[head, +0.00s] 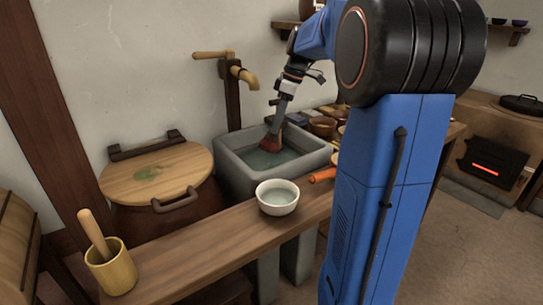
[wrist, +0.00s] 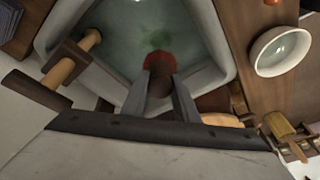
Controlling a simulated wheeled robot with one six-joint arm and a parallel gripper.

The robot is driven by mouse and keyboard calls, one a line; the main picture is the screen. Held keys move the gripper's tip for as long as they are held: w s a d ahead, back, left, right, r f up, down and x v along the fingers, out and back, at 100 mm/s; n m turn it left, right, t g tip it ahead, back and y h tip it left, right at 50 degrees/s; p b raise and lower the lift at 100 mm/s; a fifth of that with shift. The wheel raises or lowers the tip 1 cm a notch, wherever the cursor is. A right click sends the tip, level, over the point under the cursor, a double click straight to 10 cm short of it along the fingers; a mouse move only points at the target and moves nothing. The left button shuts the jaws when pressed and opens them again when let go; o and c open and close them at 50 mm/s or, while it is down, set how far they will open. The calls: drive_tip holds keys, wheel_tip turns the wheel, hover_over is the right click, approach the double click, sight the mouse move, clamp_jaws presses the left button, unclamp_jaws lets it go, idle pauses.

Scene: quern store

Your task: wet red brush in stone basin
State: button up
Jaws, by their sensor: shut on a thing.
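The stone basin (head: 228,167) is grey, square and holds greenish water (head: 262,158). My gripper (head: 279,119) reaches down into the basin from above and is shut on the red brush (head: 272,144). The brush points down inside the basin, its red end low at the water; I cannot tell how deep it sits. In the wrist view the brush's dark handle is between my two fingers (wrist: 159,92) and its red end (wrist: 159,60) is beyond them, over the water of the basin (wrist: 216,45).
A wooden tap (head: 243,76) stands behind the basin. A white bowl of water (head: 278,198) and an orange object (head: 322,175) are on the bench in front. A round wooden lid (head: 155,172) is at left, a cup with pestle (head: 111,268) nearer. Bowls (head: 322,126) crowd the basin's right.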

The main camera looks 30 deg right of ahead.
drive_tip(key=shift+r, duration=3.3)
drive_tip(key=shift+r, duration=0.1)
drive_tip(key=shift+r, duration=1.9)
drive_tip(key=shift+f, duration=0.1)
drive_tip(key=shift+f, duration=3.3)
